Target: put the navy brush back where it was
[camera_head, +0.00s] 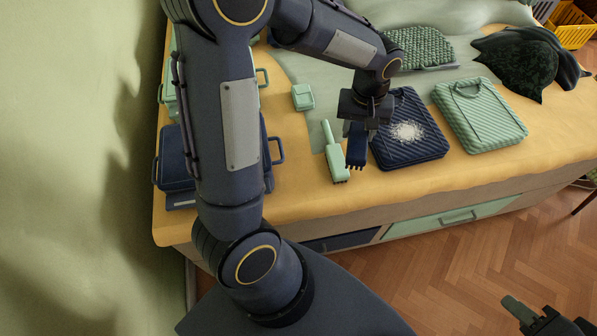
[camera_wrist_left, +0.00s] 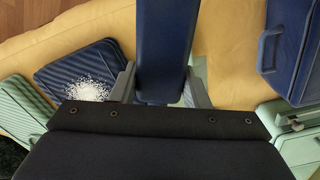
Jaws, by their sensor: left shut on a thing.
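My left gripper (camera_head: 362,128) is shut on the navy brush (camera_head: 356,150), over the yellow surface. The brush's bristled end points toward the front edge. In the left wrist view the navy brush (camera_wrist_left: 162,45) lies between the two grey fingers. I cannot tell whether it touches the surface. A mint brush (camera_head: 334,160) lies just left of it. A navy ribbed case (camera_head: 425,145) with a patch of white powder (camera_head: 406,131) lies just right of it. My right gripper (camera_head: 527,314) is at the bottom right corner, over the floor, partly cut off and apparently empty.
A mint ribbed case (camera_head: 490,122) lies right of the navy one. A small mint box (camera_head: 302,97) is behind the mint brush. Navy luggage (camera_head: 172,160) stands at the left, partly hidden by my arm. A dark leafy cushion (camera_head: 520,62) is at the back right.

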